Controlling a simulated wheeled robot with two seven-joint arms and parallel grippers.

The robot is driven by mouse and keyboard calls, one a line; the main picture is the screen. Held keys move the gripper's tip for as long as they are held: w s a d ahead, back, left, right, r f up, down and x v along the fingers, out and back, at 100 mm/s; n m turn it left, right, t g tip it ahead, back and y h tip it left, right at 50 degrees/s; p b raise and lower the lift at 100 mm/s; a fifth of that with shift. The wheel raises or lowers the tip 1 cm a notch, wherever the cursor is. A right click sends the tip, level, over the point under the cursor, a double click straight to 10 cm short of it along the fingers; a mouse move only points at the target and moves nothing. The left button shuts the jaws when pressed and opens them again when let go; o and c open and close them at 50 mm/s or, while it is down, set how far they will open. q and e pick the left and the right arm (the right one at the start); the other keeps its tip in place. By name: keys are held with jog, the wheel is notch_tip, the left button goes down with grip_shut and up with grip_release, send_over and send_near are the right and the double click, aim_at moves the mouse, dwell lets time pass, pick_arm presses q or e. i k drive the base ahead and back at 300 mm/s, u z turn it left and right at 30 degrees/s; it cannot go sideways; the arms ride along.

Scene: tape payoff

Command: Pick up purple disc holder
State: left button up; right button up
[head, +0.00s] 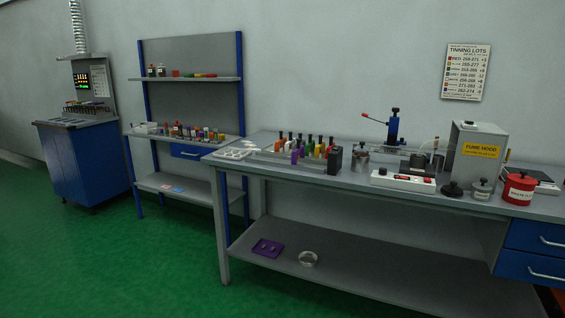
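Several upright coloured holders with dark tops stand in a row in a grey rack (285,160) on the long workbench (250,168). Among them is a small purple piece (295,157) at the front of the row; its exact shape is too small to tell. A flat purple tray (267,248) with small recesses lies on the bench's lower shelf. I cannot tell from this view which purple thing is the disc holder. Neither of my grippers is in view.
A grey fume hood (482,155), a red pot (518,188) and a white device (403,180) stand on the bench. A metal ring-like dish (308,259) lies near the purple tray. A shelved bench (190,139) and a blue cabinet (84,160) stand left. Green floor is clear in front.

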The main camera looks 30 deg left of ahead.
aim_at(298, 150)
jog(key=u, duration=3.65)
jog(key=i, duration=0.15)
jog(key=z, duration=2.25)
jog(key=i, duration=1.1)
jog(key=z, duration=0.5)
jog(key=i, duration=1.05)
jog(key=z, duration=0.9)
